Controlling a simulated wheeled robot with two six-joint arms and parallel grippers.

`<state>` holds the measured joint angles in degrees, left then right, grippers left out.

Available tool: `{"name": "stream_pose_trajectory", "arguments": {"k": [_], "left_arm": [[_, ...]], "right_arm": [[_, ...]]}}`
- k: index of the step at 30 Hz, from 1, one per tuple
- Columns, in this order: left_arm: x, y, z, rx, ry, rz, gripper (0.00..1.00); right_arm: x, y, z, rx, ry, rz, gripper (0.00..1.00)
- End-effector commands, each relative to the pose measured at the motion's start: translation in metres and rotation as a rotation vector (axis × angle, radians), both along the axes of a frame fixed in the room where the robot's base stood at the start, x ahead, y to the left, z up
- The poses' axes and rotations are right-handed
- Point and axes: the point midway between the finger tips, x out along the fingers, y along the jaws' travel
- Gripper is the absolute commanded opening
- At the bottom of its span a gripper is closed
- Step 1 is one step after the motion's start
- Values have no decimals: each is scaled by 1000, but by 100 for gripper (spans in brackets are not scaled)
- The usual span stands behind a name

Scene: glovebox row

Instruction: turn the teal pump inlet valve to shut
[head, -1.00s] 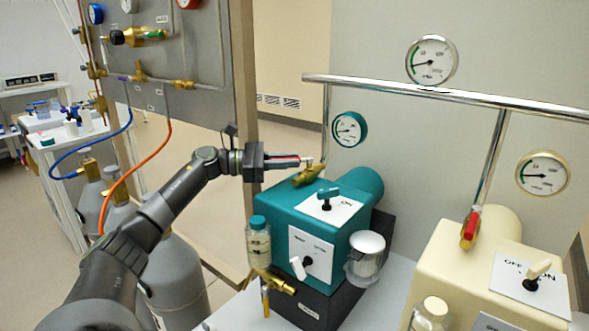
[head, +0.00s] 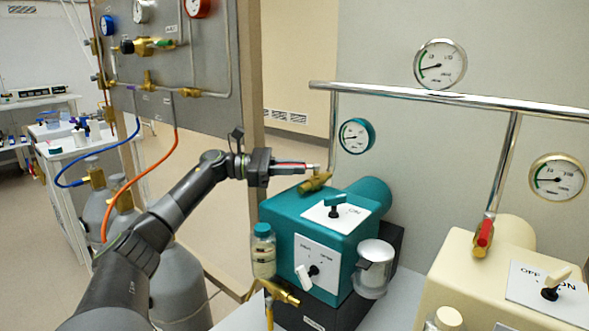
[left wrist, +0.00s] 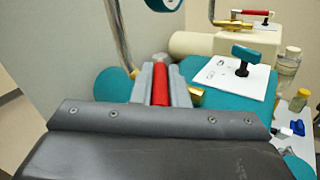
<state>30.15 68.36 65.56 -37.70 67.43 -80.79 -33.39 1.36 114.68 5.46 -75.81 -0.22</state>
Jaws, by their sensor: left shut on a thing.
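The teal pump (head: 290,222) stands at the middle of the head view. Its brass inlet valve (head: 315,183) sits on its top at the back left, at the foot of a chrome pipe. The valve's red lever handle (head: 290,164) points left. My left gripper (head: 308,166) is shut on this handle from the left. In the left wrist view the red handle (left wrist: 160,84) lies between the two grey fingers of the left gripper (left wrist: 161,66). Brass of the valve (left wrist: 195,95) shows beside the right finger; the rest is hidden. My right gripper is not in view.
A beige pump (head: 455,268) with its own red-handled valve (head: 484,238) stands at the right. A chrome manifold pipe (head: 450,96) runs above both. A gas panel (head: 190,60) and grey cylinders (head: 175,285) stand left. A glass jar (head: 262,252) is at the teal pump's front.

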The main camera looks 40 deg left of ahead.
Motion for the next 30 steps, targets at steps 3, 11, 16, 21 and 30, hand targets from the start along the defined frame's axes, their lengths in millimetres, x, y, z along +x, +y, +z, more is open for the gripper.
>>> {"name": "stream_pose_trajectory", "arguments": {"k": [3, 11, 16, 21, 30], "left_arm": [[0, 0, 0, 1, 1, 0, 0], [0, 0, 0, 1, 1, 0, 29], [0, 0, 0, 1, 1, 0, 35], [-1, 1, 0, 1, 1, 0, 35], [-28, 35, -3, 3, 6, 5, 35]], "right_arm": [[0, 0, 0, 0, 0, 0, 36], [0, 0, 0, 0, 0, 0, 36], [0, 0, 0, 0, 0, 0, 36], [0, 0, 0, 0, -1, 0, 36], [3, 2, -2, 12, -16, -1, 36]]}}
